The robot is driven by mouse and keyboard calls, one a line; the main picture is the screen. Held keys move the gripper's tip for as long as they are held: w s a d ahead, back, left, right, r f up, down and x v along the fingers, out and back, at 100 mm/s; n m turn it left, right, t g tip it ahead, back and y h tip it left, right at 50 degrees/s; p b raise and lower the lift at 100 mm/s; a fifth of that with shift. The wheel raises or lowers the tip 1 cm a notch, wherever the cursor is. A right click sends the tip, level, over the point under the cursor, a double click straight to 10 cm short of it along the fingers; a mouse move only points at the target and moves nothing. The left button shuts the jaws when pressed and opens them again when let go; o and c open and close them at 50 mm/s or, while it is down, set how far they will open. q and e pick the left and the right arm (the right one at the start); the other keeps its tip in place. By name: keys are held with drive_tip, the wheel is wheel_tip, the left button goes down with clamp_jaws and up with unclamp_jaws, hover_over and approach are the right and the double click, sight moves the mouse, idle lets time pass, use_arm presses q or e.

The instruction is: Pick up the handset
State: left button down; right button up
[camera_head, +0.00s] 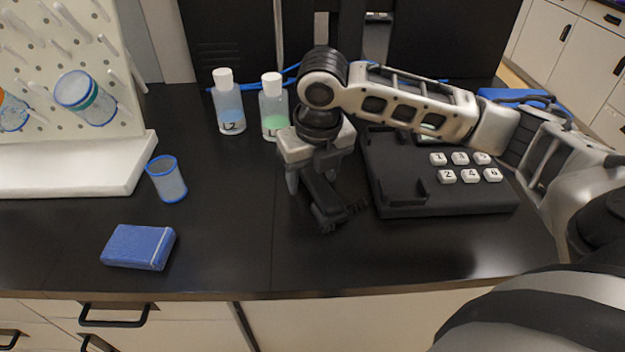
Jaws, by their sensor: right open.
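The black desk phone base (400,195) with white number keys (465,166) sits on the right of the dark counter. A black elongated piece that looks like the handset (322,205) lies on the counter just left of the base, with what looks like a bit of coiled cord by its lower end. My right gripper (312,183) points down over this piece, open. Its fingers are at the upper part of the piece; the gripper hides that end, and I cannot tell whether they touch. My left gripper is not in view.
Two white-capped bottles (229,108) (273,112) stand behind the gripper. A blue-rimmed cup (167,180) and a blue box (139,247) are on the left, near a white peg rack (80,170). The front middle of the counter (235,240) is clear.

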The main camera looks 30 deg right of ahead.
clamp_jaws()
drive_tip(key=shift+r, duration=0.1)
